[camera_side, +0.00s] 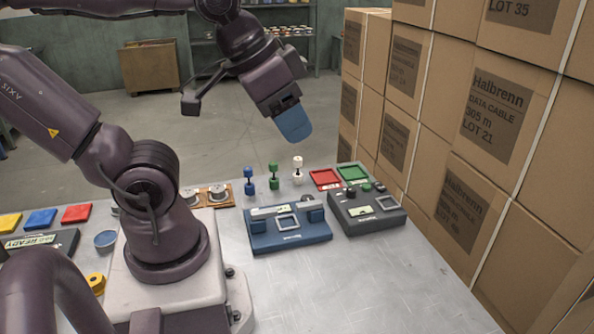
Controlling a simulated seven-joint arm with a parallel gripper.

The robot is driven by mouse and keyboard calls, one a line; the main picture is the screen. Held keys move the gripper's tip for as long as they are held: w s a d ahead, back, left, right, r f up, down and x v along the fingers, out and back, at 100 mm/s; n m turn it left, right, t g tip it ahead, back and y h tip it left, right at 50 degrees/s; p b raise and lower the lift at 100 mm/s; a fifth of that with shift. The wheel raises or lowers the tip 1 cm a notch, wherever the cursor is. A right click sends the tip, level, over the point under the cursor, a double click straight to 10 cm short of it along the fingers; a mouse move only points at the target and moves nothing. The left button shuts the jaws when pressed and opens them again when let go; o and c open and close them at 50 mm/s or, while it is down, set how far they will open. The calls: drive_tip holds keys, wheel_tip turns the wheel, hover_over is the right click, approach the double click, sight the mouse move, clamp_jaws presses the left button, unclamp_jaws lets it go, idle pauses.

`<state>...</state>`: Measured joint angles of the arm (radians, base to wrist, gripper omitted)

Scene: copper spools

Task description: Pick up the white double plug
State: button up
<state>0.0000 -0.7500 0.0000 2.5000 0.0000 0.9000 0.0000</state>
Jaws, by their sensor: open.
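The white double plug (297,171) stands upright near the back edge of the metal table, right of a green double plug (274,176) and a blue double plug (249,181). My gripper (294,125), with blue fingers, hangs in the air above the white plug and apart from it. It is open, though from this side the fingers overlap and the gap between them is hidden. I see nothing held in it.
A blue device (290,238) and a dark grey device (362,224) sit in front of the plugs. Red (325,179) and green (354,173) trays lie to the right. Stacked cardboard boxes (488,120) wall off the right side.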

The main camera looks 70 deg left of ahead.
drive_tip(key=shift+o, duration=0.2)
drive_tip(key=shift+o, duration=1.2)
